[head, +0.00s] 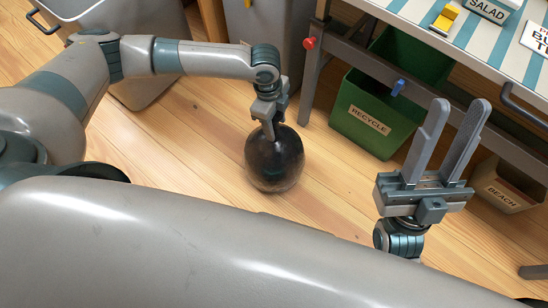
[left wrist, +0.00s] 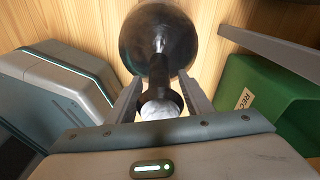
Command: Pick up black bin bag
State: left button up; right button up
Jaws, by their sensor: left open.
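The black bin bag (head: 275,160) is a dark, round, glossy bag standing on the wooden floor. Its narrow neck and gathered top show in the left wrist view, where its body (left wrist: 158,40) lies beyond the fingers. My left gripper (head: 268,127) points down at the top of the bag. In the left wrist view its two fingers (left wrist: 160,100) stand apart on either side of the neck. In the head view the gripper hides the bag's top. My right gripper (head: 456,117) is at the right, fingers pointing up, apart and empty, away from the bag.
A green recycle bin (head: 350,140) stands right of the bag, under a striped table (head: 410,12). A box labelled beach (head: 497,190) is further right. Grey bins (head: 262,45) stand behind my left arm. Bare floor (head: 215,170) surrounds the bag.

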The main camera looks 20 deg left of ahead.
dwell(0.3)
pick_arm(q)
grip_shut()
dwell(1.3)
